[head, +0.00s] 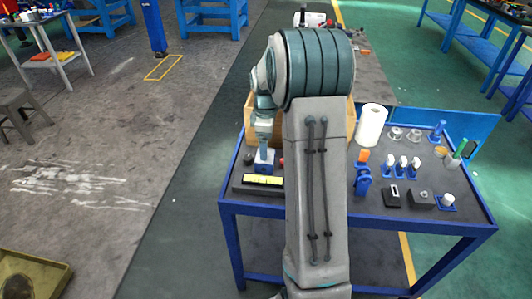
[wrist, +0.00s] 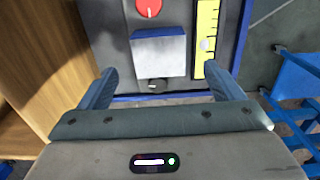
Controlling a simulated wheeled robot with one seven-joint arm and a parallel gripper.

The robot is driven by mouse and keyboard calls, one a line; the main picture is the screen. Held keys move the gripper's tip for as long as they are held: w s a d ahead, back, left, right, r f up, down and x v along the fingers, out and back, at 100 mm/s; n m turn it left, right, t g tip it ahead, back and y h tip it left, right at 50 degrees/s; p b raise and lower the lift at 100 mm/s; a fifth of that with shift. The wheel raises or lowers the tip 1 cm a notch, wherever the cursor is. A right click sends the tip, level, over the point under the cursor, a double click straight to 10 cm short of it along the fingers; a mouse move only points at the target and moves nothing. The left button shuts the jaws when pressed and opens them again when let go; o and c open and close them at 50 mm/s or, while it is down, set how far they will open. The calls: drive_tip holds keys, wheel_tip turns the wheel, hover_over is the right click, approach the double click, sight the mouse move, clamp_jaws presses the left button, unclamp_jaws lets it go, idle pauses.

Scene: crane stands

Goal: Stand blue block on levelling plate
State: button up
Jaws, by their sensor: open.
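The levelling plate (wrist: 118,55) is a dark slab with a yellow level strip (wrist: 207,30). It also shows at the left of the blue-framed table in the head view (head: 240,187). The blue block (wrist: 158,56), with a blue edge and a pale, brightly lit face, appears to rest on the plate, left of the level strip. My gripper (wrist: 160,70) is open, its blue fingers spread on either side of the block's near end and apart from it.
A red knob (wrist: 148,7) and a black knob (wrist: 155,86) are on the plate beyond and nearer than the block. A wooden box (wrist: 50,50) stands close on the left. In the head view a white roll (head: 371,126) and several small fixtures occupy the table's right side.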

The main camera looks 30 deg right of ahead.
drive_tip(key=s+a+r+m+t, duration=0.1)
drive_tip(key=s+a+r+m, duration=0.4)
drive_tip(key=s+a+r, duration=0.55)
drive_tip(key=s+a+m, duration=0.2)
drive_tip(key=s+m, duration=0.1)
drive_tip(key=s, duration=0.4)
drive_tip(key=s+a+f+m+t, duration=0.1)
drive_tip(key=s+a+m, duration=0.2)
drive_tip(key=s, duration=0.4)
drive_tip(key=shift+s+a+f+t, duration=0.15)
drive_tip(key=shift+s+t, duration=0.15)
drive_tip(key=shift+w+p+v, duration=0.2)
drive_tip(key=shift+p+v, duration=0.75)
